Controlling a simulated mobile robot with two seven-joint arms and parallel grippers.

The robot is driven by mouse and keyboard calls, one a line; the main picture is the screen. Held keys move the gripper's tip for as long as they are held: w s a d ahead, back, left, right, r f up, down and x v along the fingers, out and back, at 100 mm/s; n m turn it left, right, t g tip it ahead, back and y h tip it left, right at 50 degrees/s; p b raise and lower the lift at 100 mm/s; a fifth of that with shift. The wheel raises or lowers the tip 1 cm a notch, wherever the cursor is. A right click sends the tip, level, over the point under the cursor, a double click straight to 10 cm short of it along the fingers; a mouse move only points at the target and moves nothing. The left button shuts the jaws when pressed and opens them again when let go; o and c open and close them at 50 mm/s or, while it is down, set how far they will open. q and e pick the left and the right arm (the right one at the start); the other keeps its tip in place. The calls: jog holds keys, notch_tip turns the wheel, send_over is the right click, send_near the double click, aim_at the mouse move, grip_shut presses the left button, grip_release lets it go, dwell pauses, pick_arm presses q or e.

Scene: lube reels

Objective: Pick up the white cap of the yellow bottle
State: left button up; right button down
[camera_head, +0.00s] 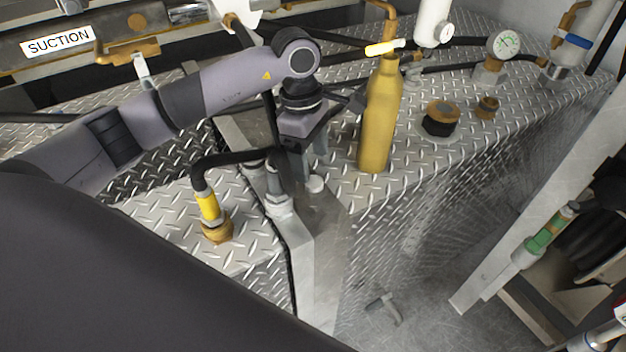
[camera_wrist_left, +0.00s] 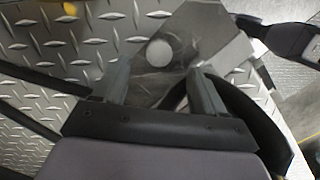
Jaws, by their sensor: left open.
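The yellow bottle (camera_head: 376,125) stands upright on the diamond-plate deck in the head view, right of my left gripper. A small round white cap (camera_head: 315,184) lies low beside the deck edge, left of the bottle's base and apart from it. My left gripper (camera_head: 309,166) points down just above the cap, open. In the left wrist view the cap (camera_wrist_left: 159,52) shows between and beyond the two fingers of the open left gripper (camera_wrist_left: 157,74), with nothing held. The exact height gap to the cap is hard to tell. My right gripper is not in view.
A black hose with a yellow fitting (camera_head: 208,207) rises left of the gripper. A dark-capped brass fitting (camera_head: 440,118) and a pressure gauge (camera_head: 503,45) stand right of the bottle. A grey metal post (camera_head: 300,255) is close below the gripper.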

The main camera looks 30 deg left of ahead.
aim_at(313, 181)
pick_arm(q)
jog(key=f+p, duration=0.1)
jog(key=f, duration=0.4)
jog(key=shift+d, duration=0.2)
jog(key=c, duration=1.1)
